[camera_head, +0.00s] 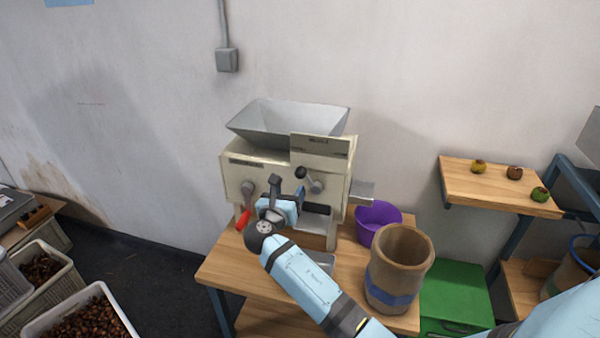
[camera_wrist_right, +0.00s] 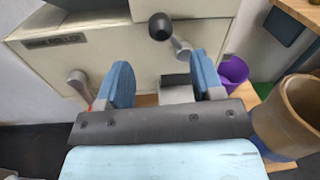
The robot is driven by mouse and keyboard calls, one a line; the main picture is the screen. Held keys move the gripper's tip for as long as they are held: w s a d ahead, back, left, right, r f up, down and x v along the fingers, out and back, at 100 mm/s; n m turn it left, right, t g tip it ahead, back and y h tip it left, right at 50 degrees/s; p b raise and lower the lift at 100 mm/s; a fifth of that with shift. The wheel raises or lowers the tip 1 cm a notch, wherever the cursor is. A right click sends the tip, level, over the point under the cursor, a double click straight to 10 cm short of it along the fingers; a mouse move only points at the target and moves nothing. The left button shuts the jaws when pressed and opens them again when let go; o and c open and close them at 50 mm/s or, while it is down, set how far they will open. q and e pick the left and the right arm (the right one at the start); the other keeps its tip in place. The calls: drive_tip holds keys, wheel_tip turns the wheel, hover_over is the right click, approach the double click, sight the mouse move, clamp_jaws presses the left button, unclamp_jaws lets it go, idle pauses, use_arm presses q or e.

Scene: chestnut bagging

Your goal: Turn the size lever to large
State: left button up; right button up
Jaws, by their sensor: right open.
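A cream machine (camera_head: 240,178) with a grey hopper (camera_head: 262,122) stands on a wooden table. On its front, a short lever with a black ball knob (camera_head: 301,172) points up and left from its grey hub (camera_head: 317,187); the knob also shows in the wrist view (camera_wrist_right: 160,26). A crank with a red handle (camera_head: 243,220) is at the front left. I cannot read which is the size lever. My right gripper (camera_head: 288,191) is open and empty before the machine front; in the wrist view its blue fingers (camera_wrist_right: 162,73) are apart, below the knob. My left gripper is not in view.
A purple bucket (camera_head: 366,216) and a brown sack-like container (camera_head: 402,245) stand right of the machine. A green crate (camera_head: 455,290) is beside the table. Crates of chestnuts (camera_head: 62,312) are at lower left.

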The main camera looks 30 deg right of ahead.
sight(298, 176)
drive_tip(key=p+x, duration=0.1)
drive_tip(key=x, duration=0.8)
drive_tip(key=shift+w+d, duration=0.15)
drive_tip(key=shift+d, duration=0.05)
clamp_jaws()
